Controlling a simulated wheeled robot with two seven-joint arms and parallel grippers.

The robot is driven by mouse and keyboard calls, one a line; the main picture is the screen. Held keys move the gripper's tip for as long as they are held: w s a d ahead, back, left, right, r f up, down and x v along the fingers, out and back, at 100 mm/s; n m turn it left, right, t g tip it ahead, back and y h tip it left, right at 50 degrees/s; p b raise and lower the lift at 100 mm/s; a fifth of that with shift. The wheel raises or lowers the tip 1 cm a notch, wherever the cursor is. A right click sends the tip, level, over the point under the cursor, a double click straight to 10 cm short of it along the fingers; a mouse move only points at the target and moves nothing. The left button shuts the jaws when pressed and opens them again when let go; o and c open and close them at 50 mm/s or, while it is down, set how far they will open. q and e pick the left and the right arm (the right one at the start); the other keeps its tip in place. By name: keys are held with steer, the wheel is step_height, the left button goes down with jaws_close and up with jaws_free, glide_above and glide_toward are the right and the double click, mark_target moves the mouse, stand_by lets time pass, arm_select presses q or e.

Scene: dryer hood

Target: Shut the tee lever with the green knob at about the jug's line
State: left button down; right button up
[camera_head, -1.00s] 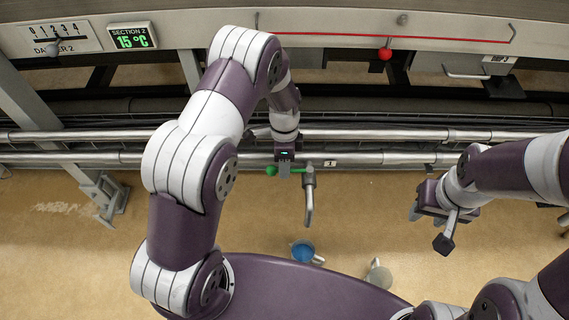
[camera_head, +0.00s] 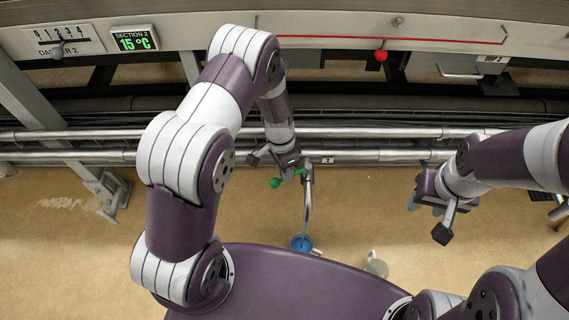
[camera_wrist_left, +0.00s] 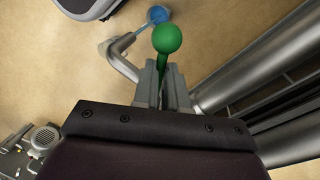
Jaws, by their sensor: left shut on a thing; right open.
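The green knob (camera_head: 274,183) sits at the end of a short green lever (camera_head: 298,173) on the pipe's tee, beside a bent metal spout (camera_head: 308,195). My left gripper (camera_head: 288,168) is shut on the lever's stem. In the left wrist view the fingers (camera_wrist_left: 162,85) close around the stem, with the green knob (camera_wrist_left: 168,38) beyond their tips. A bluish stream shows between the spout's end and the jug with blue contents (camera_head: 301,243) on the floor below. My right gripper (camera_head: 425,190) is open and empty, off to the right.
Two long metal pipes (camera_head: 90,155) run across behind the lever. A pale, clear vessel (camera_head: 376,266) stands right of the jug. A red ball knob (camera_head: 380,55) hangs from the upper panel, and a display reads 15 °C (camera_head: 135,41). The floor at right is open.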

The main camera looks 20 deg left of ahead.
arm_select(q)
steer(key=c, duration=1.2)
jaws_free()
steer(key=shift+o, duration=0.2)
step_height(320, 180, up, 12)
steer(key=w+a+p, duration=0.1)
steer(key=w+p, duration=0.1)
steer(key=shift+a+r+p, duration=0.25)
steer(key=shift+a+p, duration=0.1)
steer(key=shift+f, duration=0.1)
